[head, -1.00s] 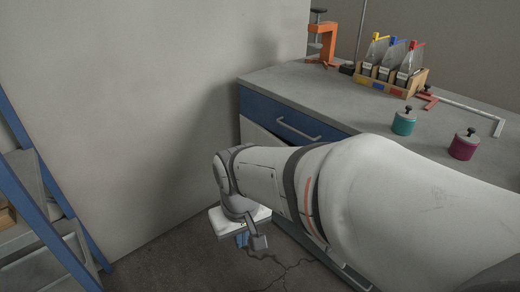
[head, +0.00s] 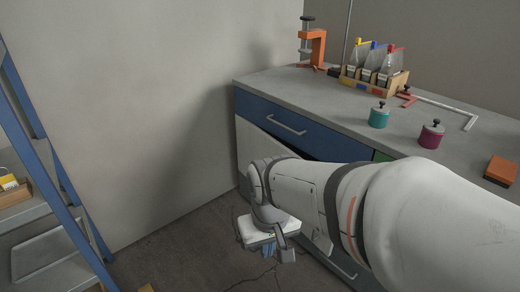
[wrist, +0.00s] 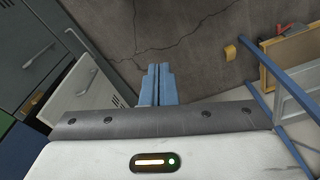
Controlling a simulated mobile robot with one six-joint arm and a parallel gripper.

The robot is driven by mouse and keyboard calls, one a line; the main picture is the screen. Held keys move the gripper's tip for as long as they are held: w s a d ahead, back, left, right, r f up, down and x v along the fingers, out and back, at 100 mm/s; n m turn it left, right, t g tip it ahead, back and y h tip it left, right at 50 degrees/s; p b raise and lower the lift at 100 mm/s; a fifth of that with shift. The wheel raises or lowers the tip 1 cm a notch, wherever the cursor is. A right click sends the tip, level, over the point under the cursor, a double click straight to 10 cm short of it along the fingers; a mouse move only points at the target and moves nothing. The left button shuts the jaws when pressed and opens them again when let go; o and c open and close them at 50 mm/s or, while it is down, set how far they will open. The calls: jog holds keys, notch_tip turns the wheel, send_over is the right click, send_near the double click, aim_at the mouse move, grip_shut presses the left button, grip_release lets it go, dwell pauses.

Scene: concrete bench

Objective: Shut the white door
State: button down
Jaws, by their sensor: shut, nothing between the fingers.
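The white door (head: 252,150) is on the bench front below a blue drawer. A dark wedge under the drawer shows it standing ajar, and my arm hides part of it. In the wrist view the pale door (wrist: 92,88), with a dark handle and vent slots, juts out at the left. My gripper (head: 287,257) hangs low in front of the bench, over the floor. Its blue fingers (wrist: 157,84) are together and empty. In the wrist view they lie to the right of the door, with floor visible between; contact is not seen.
A blue-framed shelf rack (head: 75,215) stands at the left, with a wooden tray (wrist: 295,45) on it in the wrist view. The bench top (head: 300,92) holds a clamp, bins and two knobbed jars.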

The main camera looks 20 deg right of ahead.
jog(key=w+d+f+m+g+h+p, duration=0.1)
jog(key=w+d+f+g+h+p, duration=0.2)
jog(key=d+h, duration=0.35)
jog(key=w+d+f+m+g+h+p, duration=0.1)
jog(key=w+d+f+g+h, duration=0.3)
jog(key=d, duration=0.4)
jog(key=w+d+f+n+t+h+p, duration=0.2)
jog(key=w+f+n+t+h, duration=0.4)
jog(key=w+f+t, duration=0.55)
jog(key=s+f+b+x, duration=0.1)
jog(key=s+b+x, duration=0.1)
jog(key=x, duration=1.1)
jog(key=shift+d+m+g+h, duration=0.35)
jog(key=shift+d+m+h, duration=0.1)
jog(key=shift+d, duration=0.2)
